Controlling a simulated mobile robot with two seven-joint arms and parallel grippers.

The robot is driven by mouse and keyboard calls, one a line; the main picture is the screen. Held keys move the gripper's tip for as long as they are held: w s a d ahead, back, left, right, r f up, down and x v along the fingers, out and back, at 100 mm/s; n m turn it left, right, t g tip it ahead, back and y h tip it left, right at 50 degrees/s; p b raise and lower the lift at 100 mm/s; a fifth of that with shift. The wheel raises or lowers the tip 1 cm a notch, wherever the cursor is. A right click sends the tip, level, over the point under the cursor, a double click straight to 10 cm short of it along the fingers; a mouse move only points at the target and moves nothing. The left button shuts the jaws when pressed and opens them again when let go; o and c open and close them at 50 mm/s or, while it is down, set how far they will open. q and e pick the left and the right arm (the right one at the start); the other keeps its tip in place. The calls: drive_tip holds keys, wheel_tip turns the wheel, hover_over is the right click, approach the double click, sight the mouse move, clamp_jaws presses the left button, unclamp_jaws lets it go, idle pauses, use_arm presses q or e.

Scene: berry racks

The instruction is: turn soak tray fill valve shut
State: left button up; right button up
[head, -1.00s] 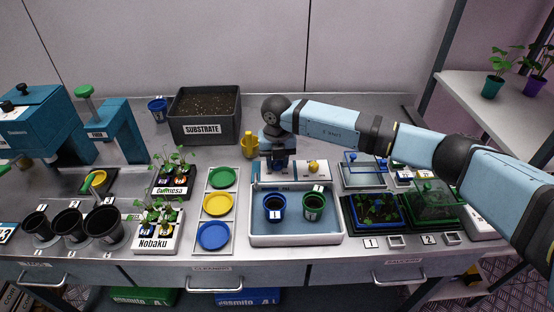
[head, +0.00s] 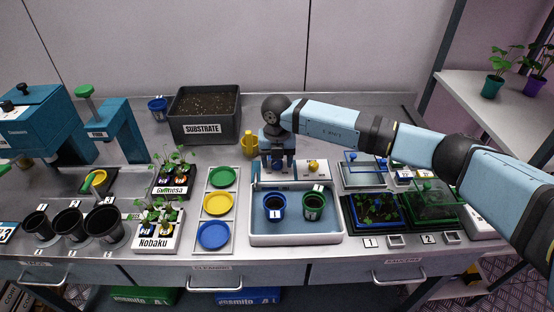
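The white soak tray (head: 337,238) stands at the middle front, with shallow blue water and two pots in it: a blue pot (head: 274,207) and a green pot (head: 313,206). Behind it is a pale valve panel (head: 322,179) with a yellow knob (head: 313,167). My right gripper (head: 278,166) points down over the panel's left part, left of the yellow knob. Its two fingers are spread, with a dark blue part between them that looks like a valve knob. Contact and the valve's setting are too small to tell. My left gripper is out of view.
A yellow bottle-like thing (head: 249,146) stands close to the left of my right gripper. The black substrate bin (head: 204,127) is behind left. A rack of coloured dishes (head: 209,246) stands left of the tray. Covered seedling trays (head: 375,227) stand right, beneath my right arm.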

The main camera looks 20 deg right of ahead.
sight(277, 162)
wheel_tip(277, 162, up, 14)
drive_tip(key=shift+b, duration=0.45)
drive_tip(key=shift+f, duration=0.2)
idle(0.3)
